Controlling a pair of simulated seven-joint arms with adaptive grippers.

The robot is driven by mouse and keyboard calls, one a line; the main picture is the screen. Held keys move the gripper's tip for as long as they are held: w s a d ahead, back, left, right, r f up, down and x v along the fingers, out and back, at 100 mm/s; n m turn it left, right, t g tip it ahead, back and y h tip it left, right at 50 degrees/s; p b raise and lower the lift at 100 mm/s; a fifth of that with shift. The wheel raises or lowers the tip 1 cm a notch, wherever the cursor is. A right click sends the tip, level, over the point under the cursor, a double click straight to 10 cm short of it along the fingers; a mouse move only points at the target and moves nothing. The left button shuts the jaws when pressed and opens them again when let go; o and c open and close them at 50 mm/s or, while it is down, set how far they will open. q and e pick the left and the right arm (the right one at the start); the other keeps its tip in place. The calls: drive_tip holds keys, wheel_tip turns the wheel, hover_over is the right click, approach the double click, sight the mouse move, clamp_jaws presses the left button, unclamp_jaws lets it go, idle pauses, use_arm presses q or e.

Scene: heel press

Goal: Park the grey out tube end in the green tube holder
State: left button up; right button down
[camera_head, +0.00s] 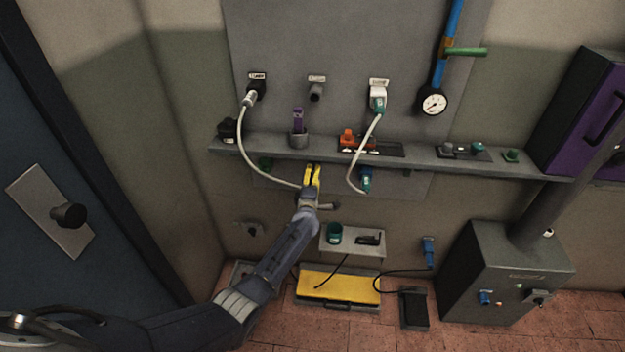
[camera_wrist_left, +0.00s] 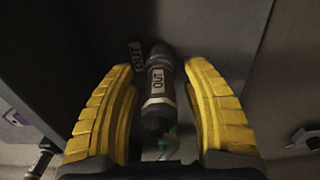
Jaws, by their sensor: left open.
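My left gripper (camera_head: 311,176) has yellow fingers and is just below the shelf's front edge. In the left wrist view the grey out tube end (camera_wrist_left: 159,88), labelled OUT, lies between the open fingers with gaps on both sides. Its far end is at a dark surface beside another OUT label; I cannot tell whether it is plugged in. A pale tube (camera_head: 243,140) runs from the upper left port down to the gripper, which hides its lower end in the head view.
A second pale tube (camera_head: 357,160) with teal ends hangs right of the gripper. The shelf (camera_head: 430,164) above carries a cup and several fittings. Below are a small ledge (camera_head: 368,250) and a yellow box (camera_head: 338,286). A grey cabinet (camera_head: 470,275) stands right.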

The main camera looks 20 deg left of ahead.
idle(0.4)
use_arm(q)
clamp_jaws()
idle(0.4)
drive_tip(key=shift+s+d, duration=0.25)
drive_tip(key=shift+s, duration=1.2)
drive_tip(key=shift+s+d, duration=0.2)
drive_tip(key=shift+s, duration=1.2)
drive_tip(key=shift+s, duration=0.25)
drive_tip(key=s+a, duration=0.2)
drive_tip(key=a, duration=0.7)
drive_tip(key=s+a, duration=0.2)
drive_tip(key=a, duration=0.7)
drive_tip(key=shift+s+a, duration=0.25)
drive_tip(key=shift+s, duration=0.1)
idle(0.8)
